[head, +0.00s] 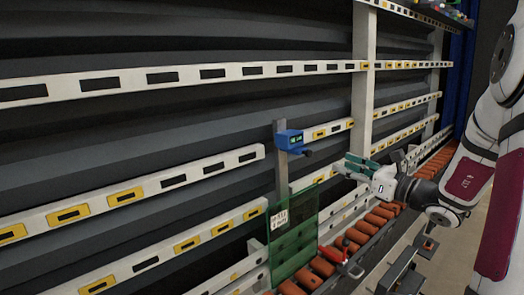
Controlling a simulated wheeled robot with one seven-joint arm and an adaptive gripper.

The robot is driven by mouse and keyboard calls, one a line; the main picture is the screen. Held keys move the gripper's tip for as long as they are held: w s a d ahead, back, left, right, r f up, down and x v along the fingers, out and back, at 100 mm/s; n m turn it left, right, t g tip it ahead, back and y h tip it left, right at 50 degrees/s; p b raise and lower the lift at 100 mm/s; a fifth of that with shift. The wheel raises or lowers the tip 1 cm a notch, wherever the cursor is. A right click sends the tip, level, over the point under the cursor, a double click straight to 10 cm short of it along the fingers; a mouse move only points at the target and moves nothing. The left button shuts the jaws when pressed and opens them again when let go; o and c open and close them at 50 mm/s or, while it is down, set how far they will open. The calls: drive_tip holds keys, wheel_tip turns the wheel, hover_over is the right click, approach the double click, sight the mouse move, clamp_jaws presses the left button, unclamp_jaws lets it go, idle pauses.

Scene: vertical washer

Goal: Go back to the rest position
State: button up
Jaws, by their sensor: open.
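My gripper (347,167) is at the right of the head view, at the end of my white and dark red arm. Its fingers point left, toward the rack, and are open. I see nothing held between them. It is above the row of orange-brown rollers and to the right of a blue device (288,139) on a grey post. The gap between the fingers is small in this view.
White slotted rails (215,73) with yellow labels cross a dark ribbed wall. A green mesh panel (292,250) stands below the blue device. A red-handled tool (332,255) lies by the orange-brown rollers (378,217). A grey upright (362,80) rises behind my gripper.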

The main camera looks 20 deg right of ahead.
drive_tip(key=s+a+r+n+g+y, duration=0.1)
drive_tip(key=s+a+n+g+y, duration=0.2)
drive_tip(key=a, duration=0.5)
drive_tip(key=s+a+r+n+g+y, duration=0.1)
drive_tip(key=a+r+n+g, duration=0.15)
drive_tip(key=a+n, duration=0.45)
drive_tip(key=s+a+f+n+g, duration=0.2)
drive_tip(key=s+a+n+g, duration=0.5)
drive_tip(key=s+a, duration=0.35)
drive_tip(key=s+a+f+n+g+h, duration=0.1)
drive_tip(key=s+a+n+g+h, duration=0.1)
drive_tip(key=s+n+h, duration=0.55)
drive_tip(key=s+d+n+t+h, duration=0.2)
drive_tip(key=s+d+n+h, duration=0.1)
drive_tip(key=s+d+n, duration=0.3)
drive_tip(key=shift+s+r+n+p, duration=0.35)
drive_tip(key=shift+s+n, duration=0.2)
drive_tip(key=shift+s, duration=0.4)
